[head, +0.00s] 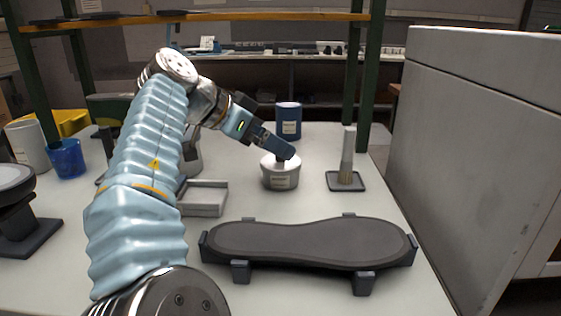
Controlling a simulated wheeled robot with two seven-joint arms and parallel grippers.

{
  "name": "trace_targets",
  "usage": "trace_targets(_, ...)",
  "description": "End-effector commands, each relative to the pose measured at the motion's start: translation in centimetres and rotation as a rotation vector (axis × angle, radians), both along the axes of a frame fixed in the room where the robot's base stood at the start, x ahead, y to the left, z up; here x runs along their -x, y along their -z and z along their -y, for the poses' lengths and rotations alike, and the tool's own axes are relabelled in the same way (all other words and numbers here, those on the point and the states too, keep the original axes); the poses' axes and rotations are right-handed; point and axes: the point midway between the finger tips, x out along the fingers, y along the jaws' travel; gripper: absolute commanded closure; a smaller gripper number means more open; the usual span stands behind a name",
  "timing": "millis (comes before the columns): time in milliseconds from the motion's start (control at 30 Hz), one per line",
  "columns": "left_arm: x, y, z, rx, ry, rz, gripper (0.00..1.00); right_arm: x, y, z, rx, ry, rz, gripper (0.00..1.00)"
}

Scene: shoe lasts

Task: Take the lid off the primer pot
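My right gripper is not in view.
A blue can (289,121) stands just behind the pot. A brush (347,160) stands upright on a dark base to the right. A dark sole-shaped pad (307,243) lies in front, with a grey tray (203,197) left of it. A large grey cabinet (480,160) borders the right.

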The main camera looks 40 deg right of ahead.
Motion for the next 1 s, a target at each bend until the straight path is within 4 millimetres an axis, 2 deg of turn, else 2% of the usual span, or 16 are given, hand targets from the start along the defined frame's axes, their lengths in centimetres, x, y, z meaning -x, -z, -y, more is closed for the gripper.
trace_targets(200,0.0,0.3,0.0,0.000,0.000,0.000,0.57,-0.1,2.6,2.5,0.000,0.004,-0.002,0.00)
trace_targets(333,0.0,0.3,0.0,0.000,0.000,0.001,0.57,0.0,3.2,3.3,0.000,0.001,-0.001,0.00)
trace_targets(533,0.0,0.3,0.0,0.000,0.000,0.001,0.57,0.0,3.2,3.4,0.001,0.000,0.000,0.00)
trace_targets(833,0.0,0.3,0.0,0.000,0.000,0.001,0.57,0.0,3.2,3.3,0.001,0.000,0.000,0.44)
trace_targets(1000,0.0,0.3,0.0,0.000,0.000,0.001,0.57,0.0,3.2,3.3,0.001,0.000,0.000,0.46)
